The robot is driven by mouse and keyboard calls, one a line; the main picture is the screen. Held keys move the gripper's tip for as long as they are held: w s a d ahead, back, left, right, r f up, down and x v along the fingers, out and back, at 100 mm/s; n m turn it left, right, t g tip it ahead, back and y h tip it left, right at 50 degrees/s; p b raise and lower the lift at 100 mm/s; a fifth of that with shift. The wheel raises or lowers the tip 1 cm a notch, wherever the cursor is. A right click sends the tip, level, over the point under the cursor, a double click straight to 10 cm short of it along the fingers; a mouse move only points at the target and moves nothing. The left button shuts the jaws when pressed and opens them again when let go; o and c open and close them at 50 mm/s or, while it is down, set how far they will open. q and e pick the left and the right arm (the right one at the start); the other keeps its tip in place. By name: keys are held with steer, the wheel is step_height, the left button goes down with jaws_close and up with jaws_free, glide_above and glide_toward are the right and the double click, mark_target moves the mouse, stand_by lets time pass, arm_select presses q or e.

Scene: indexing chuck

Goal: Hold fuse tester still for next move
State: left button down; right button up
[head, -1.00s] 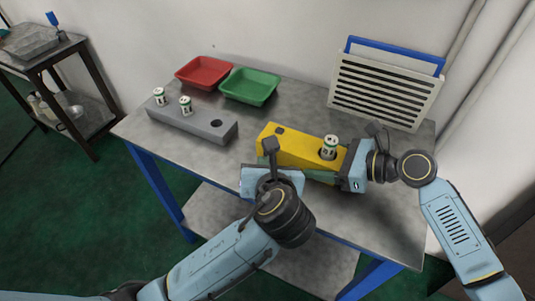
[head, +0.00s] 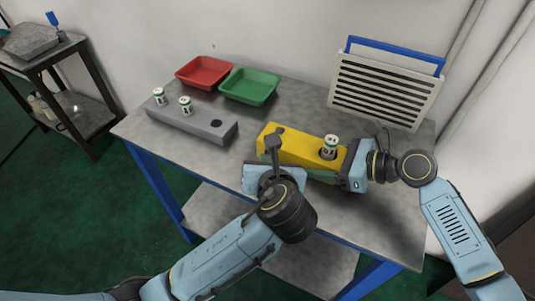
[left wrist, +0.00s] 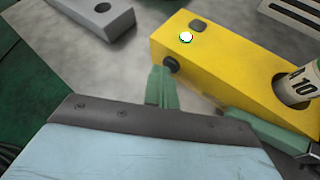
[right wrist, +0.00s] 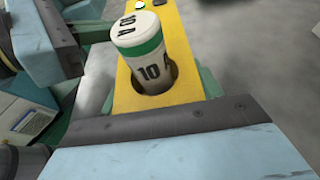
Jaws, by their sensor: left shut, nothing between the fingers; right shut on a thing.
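The fuse tester (head: 290,145) is a yellow block on the table, with a dark button on its end face and a lit whitish-green lamp (left wrist: 185,38) on top. A white and green fuse marked 10 A (right wrist: 140,55) stands in its round hole. My right gripper (head: 330,168) is shut on the fuse tester, with one finger along each side at the fuse end. My left gripper (left wrist: 160,85) is shut and empty, its fingertips close to the button end. The left wrist view shows a small gap to the button. In the head view its fingertips are hidden.
A grey holder (head: 195,123) with two fuses (head: 185,106) and one empty hole lies to the left. A red tray (head: 204,72) and a green tray (head: 249,86) stand behind it. A slatted panel (head: 385,90) stands at the back right.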

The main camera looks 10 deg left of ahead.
steer(key=shift+s+a, duration=0.1)
arm_select(q)
steer(key=shift+s+a, duration=0.3)
steer(key=shift+s, duration=0.6)
steer(key=shift+s, duration=0.1)
steer(key=shift+s+a, duration=0.25)
steer(key=shift+s, duration=0.5)
steer(key=shift+s+a, duration=0.3)
steer(key=shift+s, duration=0.5)
steer(key=shift+s+a, duration=0.25)
steer(key=shift+s, duration=0.5)
arm_select(e)
steer(key=o, duration=1.2)
steer(key=shift+d, duration=0.2)
steer(key=v, duration=1.1)
steer(key=shift+d+r, duration=0.2)
steer(key=shift+d, duration=0.15)
